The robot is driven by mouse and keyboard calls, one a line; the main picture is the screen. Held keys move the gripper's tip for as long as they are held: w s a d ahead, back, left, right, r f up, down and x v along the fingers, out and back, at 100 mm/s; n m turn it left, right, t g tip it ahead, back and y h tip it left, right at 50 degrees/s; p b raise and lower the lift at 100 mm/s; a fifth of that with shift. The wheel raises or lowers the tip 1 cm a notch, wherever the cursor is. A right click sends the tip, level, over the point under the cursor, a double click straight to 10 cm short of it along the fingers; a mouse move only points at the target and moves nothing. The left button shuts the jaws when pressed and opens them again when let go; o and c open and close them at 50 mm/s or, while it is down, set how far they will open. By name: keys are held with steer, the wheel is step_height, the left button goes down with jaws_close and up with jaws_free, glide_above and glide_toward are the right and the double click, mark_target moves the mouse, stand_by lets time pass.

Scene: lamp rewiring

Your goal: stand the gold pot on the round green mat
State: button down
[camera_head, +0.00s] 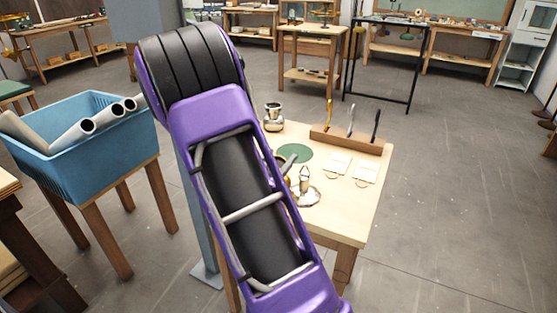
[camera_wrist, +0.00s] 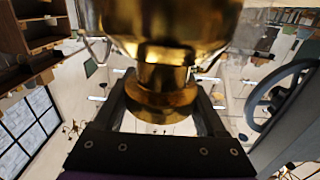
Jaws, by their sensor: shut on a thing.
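The gold pot (camera_wrist: 165,22) fills the upper middle of the wrist view. It is shiny, with a wide body, a narrower neck and a flared end. My gripper (camera_wrist: 162,100) is shut on the gold pot at its narrow part, with one finger on each side. The round green mat (camera_head: 298,151) lies flat on the light wooden table in the head view, partly hidden. My arm hides most of my gripper and the pot there, so I cannot tell their height above the mat.
On the wooden table (camera_head: 349,214), a shiny metal pot (camera_head: 273,118) stands behind the mat. A rack (camera_head: 345,139) with several upright tools is at the back right. White cards (camera_head: 366,168) and a metal dish (camera_head: 308,196) lie nearby. A blue crate (camera_head: 95,145) stands left.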

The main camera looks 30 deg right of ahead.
steer(key=shift+f+b, duration=0.25)
steer(key=shift+b, duration=0.15)
jaws_free()
steer(key=shift+r, duration=0.15)
